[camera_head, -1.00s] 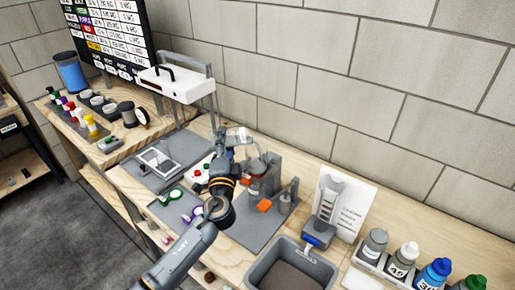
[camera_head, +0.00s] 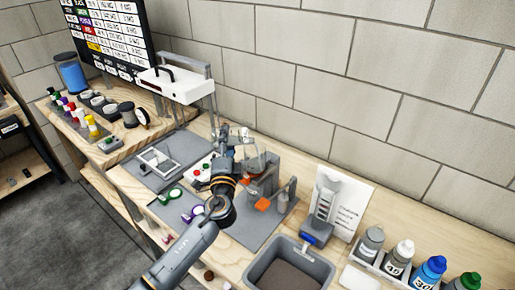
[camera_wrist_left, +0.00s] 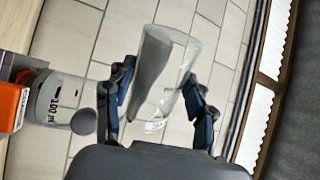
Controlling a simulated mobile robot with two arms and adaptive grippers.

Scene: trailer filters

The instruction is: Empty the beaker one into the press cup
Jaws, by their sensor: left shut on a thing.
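My left gripper (camera_wrist_left: 160,115) is shut on a clear glass beaker (camera_wrist_left: 168,75), which looks tilted in the left wrist view. A grey patch shows in or through its glass; I cannot tell if it is contents. In the head view my left gripper (camera_head: 232,142) is at the grey press stand (camera_head: 268,178), and the clear glass there is small and blurred. A clear vessel marked 100 ml (camera_wrist_left: 55,100) shows beside an orange block (camera_wrist_left: 10,106) in the left wrist view, apart from the held beaker. I cannot tell whether that vessel is the press cup. My right gripper is out of view.
A grey bin (camera_head: 290,275) and a small post (camera_head: 284,196) stand to the right of my arm. A white lamp frame (camera_head: 178,85) stands behind left. Bottles (camera_head: 400,258) line the right.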

